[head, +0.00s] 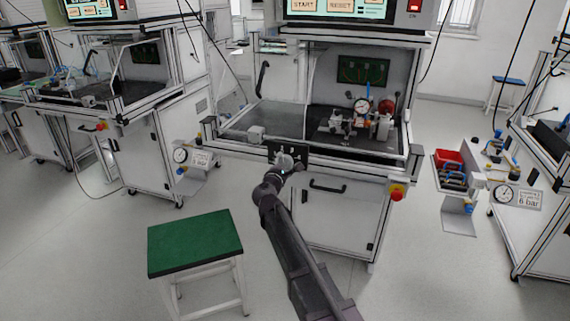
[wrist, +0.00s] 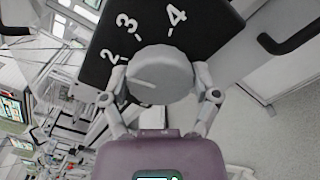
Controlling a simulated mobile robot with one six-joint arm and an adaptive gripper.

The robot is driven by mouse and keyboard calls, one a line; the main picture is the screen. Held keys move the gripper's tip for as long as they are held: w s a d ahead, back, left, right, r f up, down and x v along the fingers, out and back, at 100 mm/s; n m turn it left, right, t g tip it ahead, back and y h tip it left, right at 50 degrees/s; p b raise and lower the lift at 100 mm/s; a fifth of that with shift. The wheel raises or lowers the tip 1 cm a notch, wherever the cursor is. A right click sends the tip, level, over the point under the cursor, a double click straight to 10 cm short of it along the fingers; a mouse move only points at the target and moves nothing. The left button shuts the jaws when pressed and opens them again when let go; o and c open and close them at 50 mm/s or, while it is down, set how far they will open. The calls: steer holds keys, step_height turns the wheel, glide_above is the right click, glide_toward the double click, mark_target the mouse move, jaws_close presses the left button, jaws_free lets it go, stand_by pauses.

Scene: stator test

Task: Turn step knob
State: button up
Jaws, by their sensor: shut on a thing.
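The step knob (wrist: 163,66) is a round grey-white knob on a black plate (wrist: 105,30) with white numbers 2, 3 and 4 in the wrist view. A thin mark on its face runs to the left in that view, below the 2. My gripper (wrist: 160,77) is shut on the knob, one finger on each side. In the head view the black plate (head: 301,157) sits on the front edge of the middle test bench, and my gripper (head: 285,162) covers much of the knob there.
The middle bench (head: 340,225) has a door handle below the plate and a red emergency button (head: 397,194) at right. A green-topped stool (head: 195,243) stands left of my arm. A red bin (head: 448,160) is at right.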

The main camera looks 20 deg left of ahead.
steer(key=m, duration=0.6)
steer(key=shift+w+m, duration=0.1)
steer(key=shift+m, duration=0.3)
stand_by(0.3)
steer(key=o, duration=1)
steer(key=shift+c, duration=0.2)
steer(key=s, duration=1.2)
